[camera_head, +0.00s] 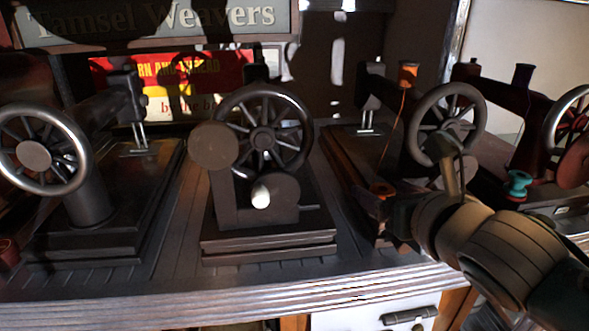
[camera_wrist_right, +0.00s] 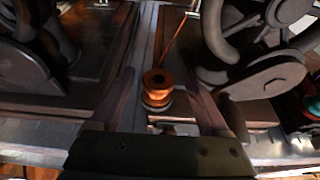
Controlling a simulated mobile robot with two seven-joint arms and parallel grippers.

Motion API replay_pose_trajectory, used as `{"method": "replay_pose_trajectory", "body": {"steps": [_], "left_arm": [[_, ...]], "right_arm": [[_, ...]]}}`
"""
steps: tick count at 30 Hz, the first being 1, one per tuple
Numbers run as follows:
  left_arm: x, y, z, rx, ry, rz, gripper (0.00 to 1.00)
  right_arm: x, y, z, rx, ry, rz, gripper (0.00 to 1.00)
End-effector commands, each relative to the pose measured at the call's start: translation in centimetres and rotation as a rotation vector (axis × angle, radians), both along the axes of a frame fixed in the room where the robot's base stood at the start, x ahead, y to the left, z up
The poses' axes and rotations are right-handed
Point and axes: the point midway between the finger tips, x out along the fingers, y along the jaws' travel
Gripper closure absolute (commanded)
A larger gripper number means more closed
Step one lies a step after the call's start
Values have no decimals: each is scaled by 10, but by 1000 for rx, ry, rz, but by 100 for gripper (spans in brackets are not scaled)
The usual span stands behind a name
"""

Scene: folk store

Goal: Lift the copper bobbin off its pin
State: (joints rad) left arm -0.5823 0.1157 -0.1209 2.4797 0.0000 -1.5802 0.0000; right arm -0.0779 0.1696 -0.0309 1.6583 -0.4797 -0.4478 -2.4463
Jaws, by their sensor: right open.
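The copper bobbin (camera_head: 382,188) is a small orange spool low at the front of a dark sewing machine, right of centre. In the right wrist view the bobbin (camera_wrist_right: 158,84) stands upright near the middle, with a hole in its top. An orange thread (camera_head: 399,118) runs up from near it toward an orange spool (camera_head: 408,75) on the machine. The pin is hidden. My right gripper (camera_head: 380,208) is open, close to the bobbin on its near side. I cannot tell whether a finger touches it. My left gripper is out of view.
Several dark sewing machines with spoked handwheels (camera_head: 435,125) stand on the ribbed counter (camera_head: 200,290). The handwheel (camera_wrist_right: 228,35) is close on the bobbin's right. A teal spool (camera_head: 518,184) stands farther right. Clear counter lies left of the bobbin.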

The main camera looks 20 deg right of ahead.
Motion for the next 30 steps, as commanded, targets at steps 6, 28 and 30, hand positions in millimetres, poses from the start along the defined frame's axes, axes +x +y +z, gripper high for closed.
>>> {"method": "replay_pose_trajectory", "body": {"steps": [6,28,30], "left_arm": [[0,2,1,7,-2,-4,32],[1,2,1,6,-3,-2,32],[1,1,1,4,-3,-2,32]], "right_arm": [[28,-5,-8,2,0,-1,20],[36,-7,-11,1,1,1,60],[36,-7,-11,1,1,1,68]]}}
